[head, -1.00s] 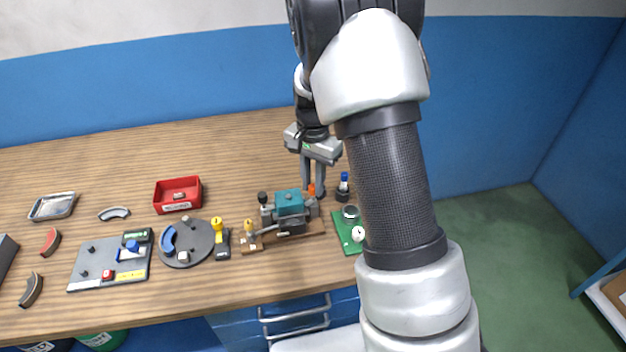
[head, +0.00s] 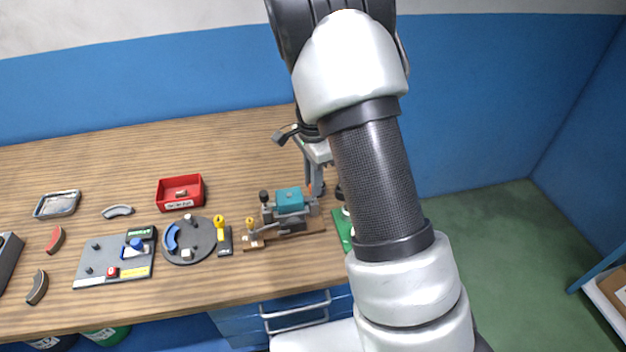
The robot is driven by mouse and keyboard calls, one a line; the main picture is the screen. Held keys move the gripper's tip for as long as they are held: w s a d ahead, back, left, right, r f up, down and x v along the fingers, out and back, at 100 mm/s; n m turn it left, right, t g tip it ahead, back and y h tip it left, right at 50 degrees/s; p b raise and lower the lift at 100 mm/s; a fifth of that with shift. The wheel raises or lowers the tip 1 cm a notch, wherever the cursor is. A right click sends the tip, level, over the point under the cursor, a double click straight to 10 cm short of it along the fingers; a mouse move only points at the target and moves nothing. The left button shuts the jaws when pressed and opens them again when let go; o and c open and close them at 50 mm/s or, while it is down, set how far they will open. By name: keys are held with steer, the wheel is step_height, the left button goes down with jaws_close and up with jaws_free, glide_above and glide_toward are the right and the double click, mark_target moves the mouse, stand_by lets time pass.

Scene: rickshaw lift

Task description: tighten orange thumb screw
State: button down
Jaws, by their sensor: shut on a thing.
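The orange thumb screw (head: 309,187) shows as a small orange spot at the right end of a fixture on a wooden base (head: 290,238). The fixture holds a teal block (head: 290,200). My gripper (head: 315,188) points down at the screw and is shut on it. The fingers and my arm cover most of the screw, so its turn and seating cannot be told.
A green board (head: 343,229) lies right of the fixture, partly behind my arm. Left of it stand a yellow-topped tool (head: 221,238), a round grey plate (head: 188,250), a grey board (head: 100,268) and a red bin (head: 180,193). The back of the table is clear.

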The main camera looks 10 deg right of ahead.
stand_by(0.3)
steer(key=c, duration=1.6)
jaws_free()
steer(key=shift+r+p, duration=0.3)
steer(key=shift+r, duration=8.45)
steer(key=s+r+n+t+y, duration=0.1)
steer(key=s+r+n+t, duration=0.2)
steer(key=s+r+n, duration=0.65)
steer(key=s+n+t, duration=0.1)
steer(key=s+n, duration=0.1)
steer(key=s, duration=0.3)
steer(key=s+n+p, duration=0.1)
steer(key=s, duration=0.4)
steer(key=s+n+t+h, duration=0.1)
steer(key=s+n, duration=0.1)
steer(key=s, duration=0.3)
steer(key=shift+s+r+n+t+p, duration=0.1)
steer(key=shift+s+n+t+p, duration=0.2)
steer(key=shift+s+n+p, duration=0.05)
